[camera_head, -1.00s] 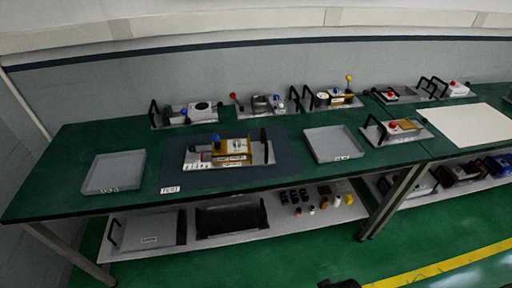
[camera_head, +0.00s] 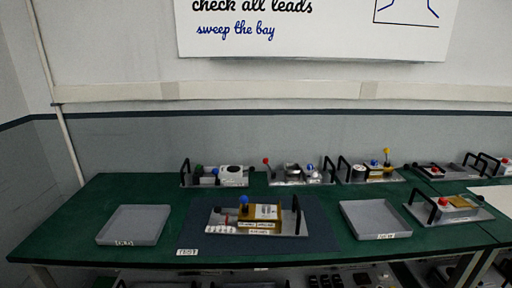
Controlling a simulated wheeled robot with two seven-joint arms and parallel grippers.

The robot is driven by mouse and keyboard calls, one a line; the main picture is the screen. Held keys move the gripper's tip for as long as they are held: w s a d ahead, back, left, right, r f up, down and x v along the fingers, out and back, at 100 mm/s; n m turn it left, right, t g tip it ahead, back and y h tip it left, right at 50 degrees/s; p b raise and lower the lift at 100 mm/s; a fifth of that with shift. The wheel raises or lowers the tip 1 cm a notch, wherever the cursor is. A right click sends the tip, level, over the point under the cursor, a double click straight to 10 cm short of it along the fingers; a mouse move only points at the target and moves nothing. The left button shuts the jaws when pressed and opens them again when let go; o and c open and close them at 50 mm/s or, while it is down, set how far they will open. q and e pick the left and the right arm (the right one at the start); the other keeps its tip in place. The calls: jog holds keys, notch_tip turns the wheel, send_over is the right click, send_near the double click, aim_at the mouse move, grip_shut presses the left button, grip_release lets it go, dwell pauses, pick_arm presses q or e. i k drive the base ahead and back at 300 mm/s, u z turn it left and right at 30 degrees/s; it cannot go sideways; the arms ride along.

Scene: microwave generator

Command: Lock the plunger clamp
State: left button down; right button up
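A fixture plate (camera_head: 290,224) with a brass-coloured block (camera_head: 263,213), a blue ball knob (camera_head: 244,200) and white labels sits on the dark mat (camera_head: 325,235) in the middle of the green bench. Black handles stand at its right end. A small red part shows near its left end. Which part is the plunger clamp, and whether it is locked, is too small to tell. Neither of my grippers shows in the view.
Empty grey trays stand left (camera_head: 133,225) and right (camera_head: 374,219) of the mat. Several other fixtures line the back of the green bench (camera_head: 75,222). Another fixture with a red knob (camera_head: 443,203) stands at the right. A whiteboard (camera_head: 310,28) hangs on the wall.

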aim_at(244, 199)
jog(key=k, duration=1.3)
jog(key=z, duration=0.65)
jog(key=i, duration=0.7)
jog(key=z, duration=0.4)
jog(key=i, duration=0.9)
jog(key=u, duration=0.4)
